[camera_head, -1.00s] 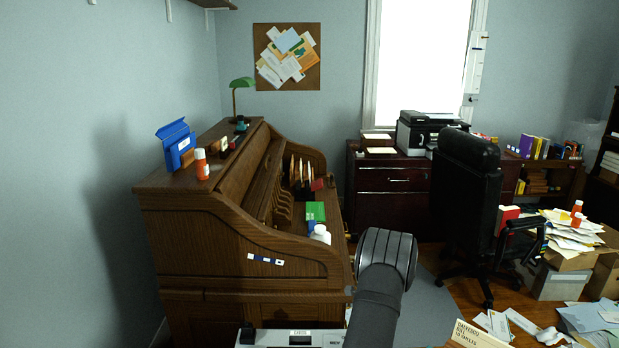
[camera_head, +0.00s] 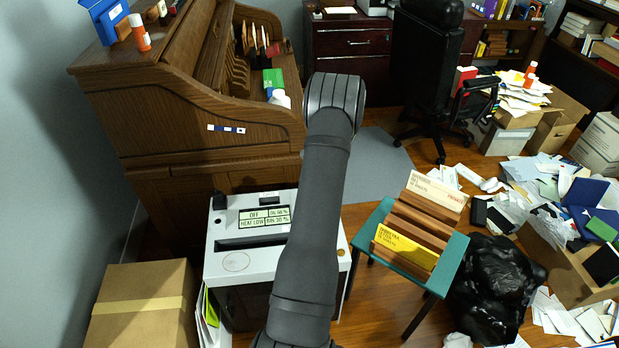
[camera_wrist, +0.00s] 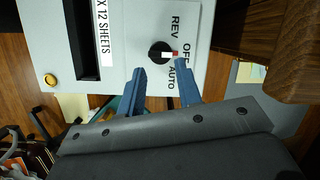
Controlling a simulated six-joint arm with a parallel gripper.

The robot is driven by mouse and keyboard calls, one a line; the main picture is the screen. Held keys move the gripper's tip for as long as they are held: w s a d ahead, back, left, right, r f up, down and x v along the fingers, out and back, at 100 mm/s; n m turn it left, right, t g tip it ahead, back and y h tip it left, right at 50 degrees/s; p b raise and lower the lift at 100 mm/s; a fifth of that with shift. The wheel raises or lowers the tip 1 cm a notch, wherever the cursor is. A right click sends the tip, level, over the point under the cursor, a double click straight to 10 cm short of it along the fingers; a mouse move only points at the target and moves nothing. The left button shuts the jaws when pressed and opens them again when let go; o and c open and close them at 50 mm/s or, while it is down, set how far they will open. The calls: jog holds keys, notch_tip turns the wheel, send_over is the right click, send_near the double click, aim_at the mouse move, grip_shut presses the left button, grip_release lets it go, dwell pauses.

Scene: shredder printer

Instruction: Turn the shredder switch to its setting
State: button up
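The shredder (camera_head: 225,240) is a white-topped box with a dark slot, standing in front of the roll-top desk. Its display panel (camera_head: 265,217) reads OFF, HEAT LOW and a bin percentage. In the wrist view the shredder top (camera_wrist: 130,18) carries a round black switch knob (camera_wrist: 157,52) with a white and red pointer mark. The mark points right, toward OFF, between the REV and AUTO labels. My gripper (camera_wrist: 163,88) is open and empty, its two blue fingers apart just below the knob in the picture, not around it. In the head view my arm hides the gripper and knob.
The roll-top desk (camera_head: 170,145) stands close behind the shredder; its wooden edge also shows in the wrist view (camera_wrist: 285,50). A cardboard box (camera_head: 140,310) stands at left. A teal stool (camera_head: 450,262) with a file rack and a black bag (camera_head: 492,285) are at right.

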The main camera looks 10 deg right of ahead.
notch_tip(320, 180, up, 11)
jog(key=a+n+h, duration=0.2)
jog(key=n+h, duration=0.2)
jog(key=n, duration=1.1)
notch_tip(320, 180, down, 17)
jog(key=shift+f, duration=0.1)
grip_shut()
